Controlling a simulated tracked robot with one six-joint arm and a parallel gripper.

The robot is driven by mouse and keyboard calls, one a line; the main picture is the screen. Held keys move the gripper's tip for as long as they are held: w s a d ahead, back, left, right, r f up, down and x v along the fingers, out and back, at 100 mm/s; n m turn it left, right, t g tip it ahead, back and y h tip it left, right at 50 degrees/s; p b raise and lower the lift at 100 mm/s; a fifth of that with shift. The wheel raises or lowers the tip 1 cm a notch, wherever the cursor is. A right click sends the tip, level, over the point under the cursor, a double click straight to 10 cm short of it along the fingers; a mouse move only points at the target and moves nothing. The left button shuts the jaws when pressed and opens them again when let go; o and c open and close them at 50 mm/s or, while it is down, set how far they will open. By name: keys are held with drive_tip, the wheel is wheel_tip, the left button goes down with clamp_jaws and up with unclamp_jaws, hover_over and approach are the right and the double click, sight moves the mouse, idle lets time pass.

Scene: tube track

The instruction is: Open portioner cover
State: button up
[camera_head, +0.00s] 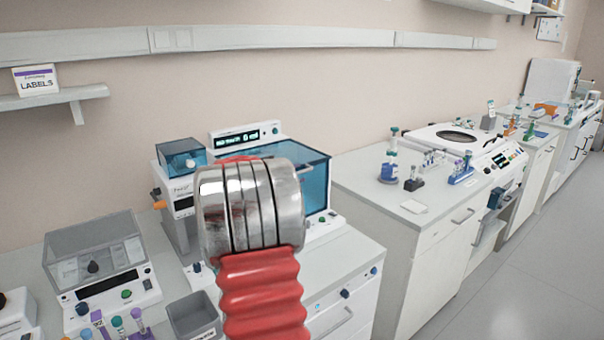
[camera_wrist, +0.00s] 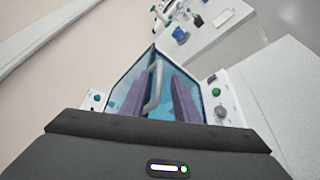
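The portioner, a white machine with a lit green display (camera_head: 243,136), stands against the wall in the head view. Its clear blue cover (camera_head: 316,180) appears shut, and my arm hides its left part. In the wrist view the blue cover (camera_wrist: 122,92) lies straight ahead, with a pale grey bent handle (camera_wrist: 153,92). My gripper (camera_wrist: 158,78) shows there as two purple fingers with a gap between them. The handle shows in this gap, closer to the left finger. I cannot tell whether a finger touches it. The head view hides my gripper behind my arm.
A smaller machine with a blue lid (camera_head: 181,157) stands close left of the portioner. A grey-lidded device (camera_head: 95,255), a grey bin (camera_head: 194,316) and tubes are in front at left. A counter with a centrifuge-like machine (camera_head: 470,143) is at right, beyond a gap.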

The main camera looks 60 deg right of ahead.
sight(302, 172)
drive_tip(key=shift+x, duration=1.95)
drive_tip(key=shift+c, duration=0.3)
clamp_jaws()
drive_tip(key=shift+f, duration=0.1)
